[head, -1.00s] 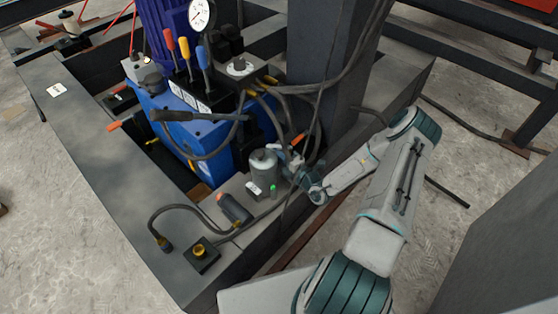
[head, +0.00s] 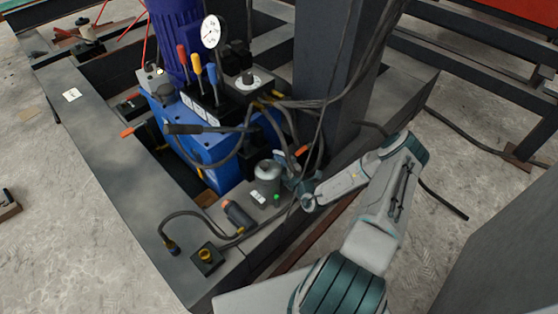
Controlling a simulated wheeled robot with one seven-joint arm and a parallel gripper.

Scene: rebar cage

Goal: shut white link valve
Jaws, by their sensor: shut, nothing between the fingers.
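I cannot tell for sure which part is the white link valve. One candidate is a white round disc with a dark knob (head: 249,80) on the black block at the top of the blue hydraulic unit. My gripper (head: 284,162) is low at the right of the unit, just behind and right of a grey cylinder (head: 267,180). It is shut and empty. Its fingertips are small and partly lost among dark hoses. I cannot tell whether they touch anything. An orange-tipped part (head: 301,150) shows just above it.
The blue hydraulic unit (head: 215,140) carries several coloured levers and a pressure gauge (head: 211,31). Dark hoses (head: 318,125) hang close to my gripper beside a thick steel column (head: 335,70). A black lever (head: 200,129) juts out left. A black box with a yellow button (head: 207,257) sits in front.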

